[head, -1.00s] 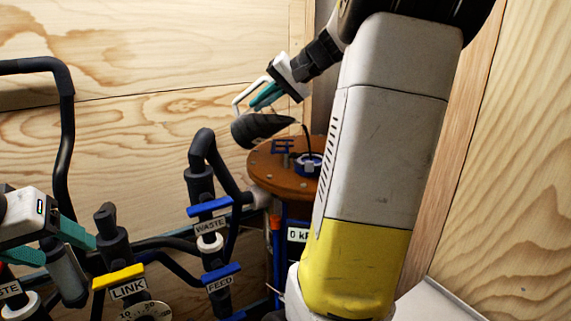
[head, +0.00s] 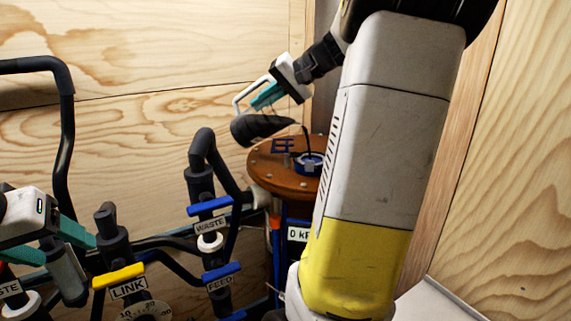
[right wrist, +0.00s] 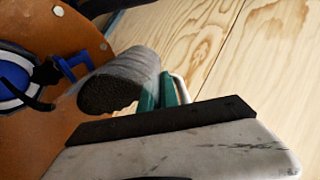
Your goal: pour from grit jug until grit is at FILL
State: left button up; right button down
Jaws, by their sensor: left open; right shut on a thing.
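My right gripper (head: 262,98) is shut on the jug's handle. In the right wrist view the jug (right wrist: 135,68) shows its open mouth with dark grit (right wrist: 108,95) inside, facing the lid. A blue-rimmed opening (head: 309,163) on the lid is partly hidden by my right arm; it also shows in the right wrist view (right wrist: 10,82). I see no FILL mark. My left gripper (head: 84,238) is open beside the grey post at the lower left.
Black pipes carry a yellow LINK handle (head: 118,276) and blue WASTE (head: 210,206) and FEED (head: 221,272) handles left of the tank. Wooden walls close the back and right.

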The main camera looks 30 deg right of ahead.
jog(key=shift+s+d+t+y+p, duration=0.4)
jog(key=shift+t+y+p, duration=0.2)
jog(key=shift+t+y, duration=0.1)
dwell(4.5)
